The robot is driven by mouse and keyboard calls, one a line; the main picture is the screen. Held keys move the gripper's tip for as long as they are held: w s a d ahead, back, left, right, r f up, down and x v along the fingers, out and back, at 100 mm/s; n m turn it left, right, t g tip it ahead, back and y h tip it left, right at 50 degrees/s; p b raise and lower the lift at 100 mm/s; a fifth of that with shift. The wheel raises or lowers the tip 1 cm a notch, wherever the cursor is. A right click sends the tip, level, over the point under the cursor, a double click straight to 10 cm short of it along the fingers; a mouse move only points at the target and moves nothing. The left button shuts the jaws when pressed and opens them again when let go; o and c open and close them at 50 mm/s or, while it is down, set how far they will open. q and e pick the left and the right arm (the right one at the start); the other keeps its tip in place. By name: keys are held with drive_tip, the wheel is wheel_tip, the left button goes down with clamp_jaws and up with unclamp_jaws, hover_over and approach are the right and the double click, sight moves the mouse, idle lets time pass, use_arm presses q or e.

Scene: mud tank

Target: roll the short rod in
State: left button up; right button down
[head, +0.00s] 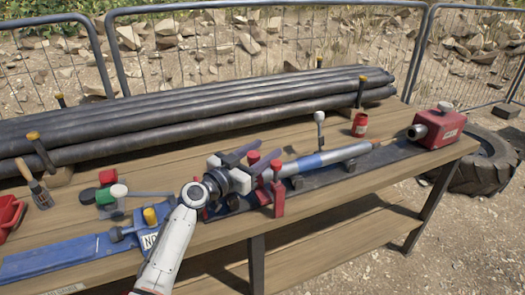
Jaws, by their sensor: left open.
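I cannot tell whether a finger touches the rod. My right gripper is out of view.
Long black pipes (200,108) lie behind, held by yellow-capped posts. A blue plate (75,258) and a brush (36,187) are at left. A red can (360,124) and an upright lever (319,130) stand behind the rod. A tyre (490,160) is beyond the right end.

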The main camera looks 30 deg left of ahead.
use_arm(q)
drive_tip(key=shift+c, duration=0.4)
clamp_jaws()
drive_tip(key=w+d+b, duration=0.1)
drive_tip(key=w+d, duration=0.1)
drive_tip(key=w, duration=0.1)
drive_tip(key=shift+w+d+b, duration=0.1)
drive_tip(key=shift+d+b, duration=0.2)
drive_tip(key=shift+d, duration=0.1)
drive_tip(key=shift+a, duration=0.1)
drive_tip(key=shift+o, duration=0.4)
unclamp_jaws()
drive_tip(key=shift+f, duration=0.1)
